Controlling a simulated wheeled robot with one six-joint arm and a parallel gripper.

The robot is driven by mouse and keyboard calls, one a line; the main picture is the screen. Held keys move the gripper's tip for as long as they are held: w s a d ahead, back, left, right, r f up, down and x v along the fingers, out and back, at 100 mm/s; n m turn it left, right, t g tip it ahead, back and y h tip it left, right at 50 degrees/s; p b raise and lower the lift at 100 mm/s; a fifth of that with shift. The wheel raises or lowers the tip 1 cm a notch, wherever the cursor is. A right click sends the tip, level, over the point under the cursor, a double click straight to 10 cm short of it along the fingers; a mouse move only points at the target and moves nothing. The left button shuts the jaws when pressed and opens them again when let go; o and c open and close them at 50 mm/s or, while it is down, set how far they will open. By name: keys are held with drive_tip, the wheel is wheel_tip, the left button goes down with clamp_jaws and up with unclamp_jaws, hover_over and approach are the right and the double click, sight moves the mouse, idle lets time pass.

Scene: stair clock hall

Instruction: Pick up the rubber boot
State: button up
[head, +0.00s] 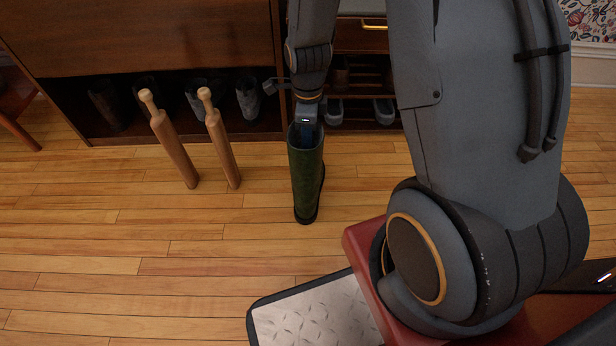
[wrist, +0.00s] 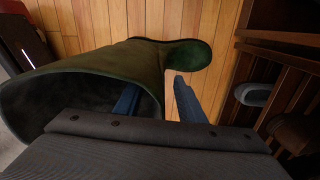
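My gripper (head: 306,134) is at the boot's top, pointing down. In the wrist view my gripper (wrist: 155,90) has its blue fingers apart, one inside the boot's opening and one outside, with the boot's wall between them. A gap shows between the fingers and the wall. Part of the rim is hidden behind the gripper.
Two pale wooden pegs with knobs, a left one (head: 172,145) and a right one (head: 221,146), stand left of the boot. Behind is a dark wooden cabinet (head: 140,40) with dark footwear in its lower opening. Grey shoes (head: 383,111) sit on a low rack.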

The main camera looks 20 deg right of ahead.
clamp_jaws()
drive_tip(key=shift+s, duration=0.1)
idle(1.2)
